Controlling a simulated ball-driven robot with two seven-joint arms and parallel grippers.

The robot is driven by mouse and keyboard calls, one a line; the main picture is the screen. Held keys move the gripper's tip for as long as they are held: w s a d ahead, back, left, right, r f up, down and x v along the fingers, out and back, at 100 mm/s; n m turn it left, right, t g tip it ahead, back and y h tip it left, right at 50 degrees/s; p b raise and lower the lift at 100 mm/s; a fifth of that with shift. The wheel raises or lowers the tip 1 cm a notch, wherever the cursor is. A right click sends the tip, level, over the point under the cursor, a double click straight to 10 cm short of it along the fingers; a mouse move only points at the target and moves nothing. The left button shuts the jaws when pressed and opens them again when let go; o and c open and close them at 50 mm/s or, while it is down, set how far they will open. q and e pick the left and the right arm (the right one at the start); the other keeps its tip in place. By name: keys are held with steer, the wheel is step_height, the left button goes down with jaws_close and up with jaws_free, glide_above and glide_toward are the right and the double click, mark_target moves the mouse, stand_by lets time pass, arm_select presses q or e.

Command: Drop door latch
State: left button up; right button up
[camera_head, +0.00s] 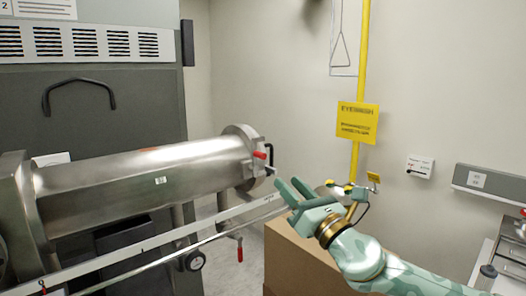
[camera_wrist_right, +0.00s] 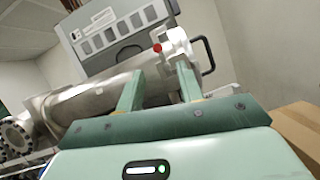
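A steel cylinder chamber (camera_head: 150,178) lies level across the left half of the head view, with a round flanged door end (camera_head: 240,150) facing right. A latch with a red tip (camera_head: 259,155) and a dark handle sits at this end. My right gripper (camera_head: 289,186) is just right of the latch, fingers apart and empty, pointing at the door end. In the right wrist view the fingers (camera_wrist_right: 158,88) are spread, and the red latch tip (camera_wrist_right: 157,48) shows beyond and between them, apart from both. My left gripper is not in view.
A white rail (camera_head: 180,233) runs below the chamber toward my right gripper. A cardboard box (camera_head: 300,262) stands below that gripper. A yellow eyewash pole and sign (camera_head: 357,122) stand behind it. A grey cabinet (camera_head: 95,100) is behind the chamber.

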mark_target(259, 152)
steer(key=x, duration=1.3)
steer(key=shift+s+a, duration=0.15)
steer(key=shift+a, duration=0.05)
